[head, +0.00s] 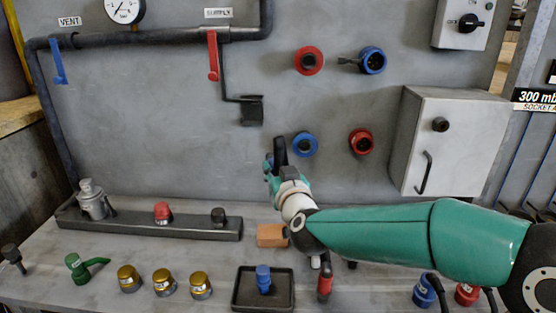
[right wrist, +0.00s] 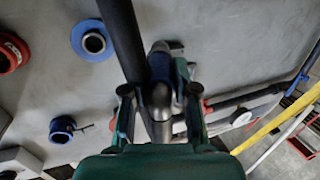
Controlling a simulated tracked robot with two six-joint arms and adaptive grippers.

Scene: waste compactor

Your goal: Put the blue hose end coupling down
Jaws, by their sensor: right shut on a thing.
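My right gripper (head: 274,171) is in front of the grey panel in the head view, left of the lower blue wall socket (head: 305,144). In the right wrist view my right gripper (right wrist: 159,103) is shut on a grey coupling with a blue band, the blue hose end coupling (right wrist: 160,68). A thick black pipe or hose (right wrist: 122,35) shows beside it; whether they join is unclear. In the head view the gripper mostly hides the coupling, with a bit of blue showing. It is held above the bench, clear of the surface. My left gripper is not in view.
The bench holds a dark tray (head: 241,301) with a blue fitting (head: 263,278), an orange block (head: 271,236), several brass fittings (head: 163,283) and a black rail (head: 150,228). Blue (head: 424,292) and red (head: 467,293) couplings lie at front right. A grey box (head: 450,145) juts from the panel.

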